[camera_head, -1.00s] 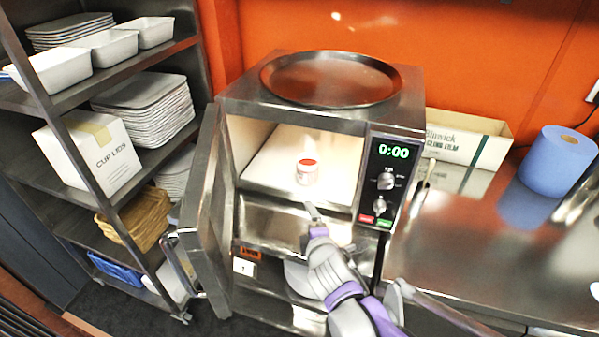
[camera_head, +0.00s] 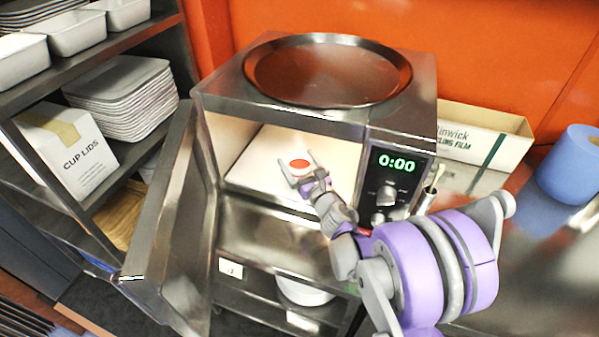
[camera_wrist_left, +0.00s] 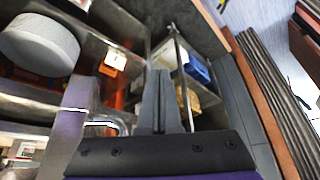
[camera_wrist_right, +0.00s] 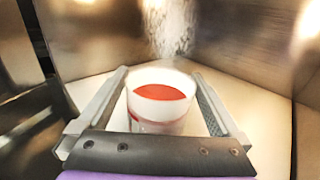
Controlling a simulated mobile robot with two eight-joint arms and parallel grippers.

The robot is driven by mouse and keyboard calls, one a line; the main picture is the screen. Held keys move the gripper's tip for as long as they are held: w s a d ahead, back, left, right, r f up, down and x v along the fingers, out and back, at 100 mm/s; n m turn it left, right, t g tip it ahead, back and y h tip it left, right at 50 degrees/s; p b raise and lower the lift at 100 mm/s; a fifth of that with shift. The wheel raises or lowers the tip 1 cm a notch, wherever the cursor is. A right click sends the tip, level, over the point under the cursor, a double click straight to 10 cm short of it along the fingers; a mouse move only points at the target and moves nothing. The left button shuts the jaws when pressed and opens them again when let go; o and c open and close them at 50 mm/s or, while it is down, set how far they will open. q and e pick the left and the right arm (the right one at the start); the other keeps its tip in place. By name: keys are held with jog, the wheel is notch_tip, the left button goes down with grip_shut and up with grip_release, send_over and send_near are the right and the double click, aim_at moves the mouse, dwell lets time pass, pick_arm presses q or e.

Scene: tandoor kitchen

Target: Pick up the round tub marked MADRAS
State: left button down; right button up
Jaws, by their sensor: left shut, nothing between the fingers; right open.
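My right gripper (camera_head: 298,160) reaches into the oven, open, with a finger on either side of the tub. In the right wrist view the tub (camera_wrist_right: 160,112) sits between the two spread fingers (camera_wrist_right: 160,74), with a small gap showing at the right finger. My left gripper (camera_wrist_left: 158,78) is shut and empty in the left wrist view, away from the tub.
The oven's door (camera_head: 175,215) hangs open to the left. A round tray (camera_head: 326,72) lies on the oven's top. The control panel (camera_head: 397,180) borders the opening on the right.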

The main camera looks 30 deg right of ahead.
jog(key=shift+w, duration=1.2)
jog(key=shift+s+d, duration=0.1)
jog(key=shift+r, duration=0.1)
grip_shut()
